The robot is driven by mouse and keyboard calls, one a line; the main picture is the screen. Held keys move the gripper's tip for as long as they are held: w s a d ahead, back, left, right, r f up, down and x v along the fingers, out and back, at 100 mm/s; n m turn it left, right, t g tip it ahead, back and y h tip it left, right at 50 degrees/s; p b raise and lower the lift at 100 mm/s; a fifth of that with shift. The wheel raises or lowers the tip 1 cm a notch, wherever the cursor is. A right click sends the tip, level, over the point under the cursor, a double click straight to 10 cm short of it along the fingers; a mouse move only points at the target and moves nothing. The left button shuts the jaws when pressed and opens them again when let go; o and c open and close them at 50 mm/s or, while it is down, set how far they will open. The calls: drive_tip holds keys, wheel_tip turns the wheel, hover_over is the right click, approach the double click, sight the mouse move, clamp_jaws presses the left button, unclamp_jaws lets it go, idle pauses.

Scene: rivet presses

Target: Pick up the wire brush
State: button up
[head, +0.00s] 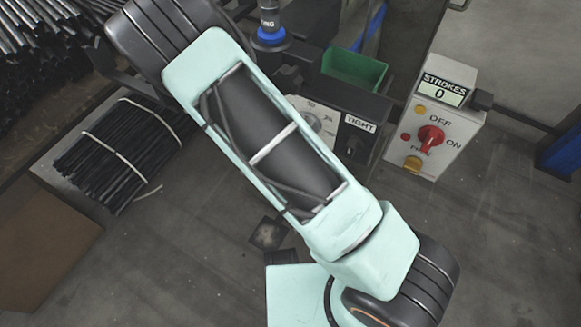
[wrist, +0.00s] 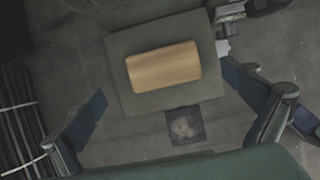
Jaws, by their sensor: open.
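A tan wooden block with rounded edges, which looks like the back of the wire brush (wrist: 163,67), lies on a grey square plate (wrist: 125,45) in the wrist view. No bristles show, so I cannot tell for certain. My gripper (wrist: 163,87) is open in the wrist view, with one dark finger pad at left and one at right. The brush lies between and slightly beyond the fingertips, and nothing is held. In the head view my arm covers the middle, and neither brush nor gripper can be made out.
A control box (head: 437,125) with a red knob and a STROKES 0 display stands right. A green bin (head: 353,72) and a dark press unit (head: 357,130) stand behind my arm. Bundled black rods (head: 108,155) lie left. A dark square patch (wrist: 184,127) is near the plate.

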drive_tip(key=x, duration=0.2)
drive_tip(key=shift+f+b, duration=0.3)
drive_tip(key=b+x, duration=0.2)
drive_tip(key=x, duration=0.1)
drive_tip(key=b+x, duration=0.1)
drive_tip(key=x, duration=0.1)
drive_tip(key=shift+s+f, duration=0.2)
drive_tip(key=shift+s, duration=0.1)
drive_tip(key=shift+r, duration=0.1)
drive_tip(key=c, duration=1.2)
